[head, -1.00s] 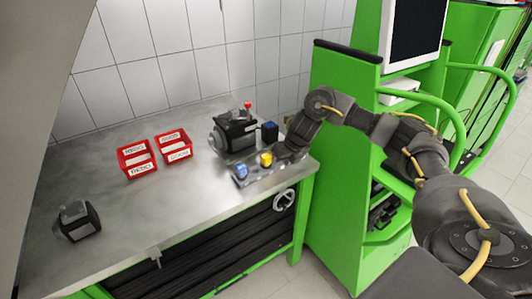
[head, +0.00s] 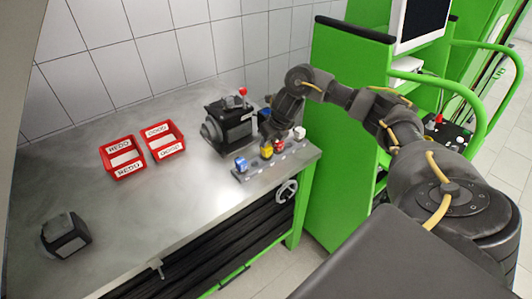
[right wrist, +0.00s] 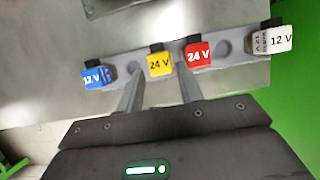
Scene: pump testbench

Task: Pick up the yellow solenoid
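The yellow solenoid (head: 266,151), marked 24 V, stands in a grey rack (head: 253,172) at the table's right front edge. In the right wrist view, the yellow solenoid (right wrist: 160,65) lies ahead of my right gripper (right wrist: 160,82), roughly in line with the gap between its two fingers. The fingers are apart with nothing held; I cannot tell whether they touch the solenoid. In the head view my right gripper (head: 272,138) is just above and behind the yellow solenoid. My left gripper is not in view.
A red solenoid (right wrist: 198,55) stands close right of the yellow one. A blue solenoid (right wrist: 96,77) and a white one (right wrist: 272,41) stand farther out. A pump (head: 229,121) stands behind the rack. Two red bins (head: 122,160) and a black block (head: 65,236) are left.

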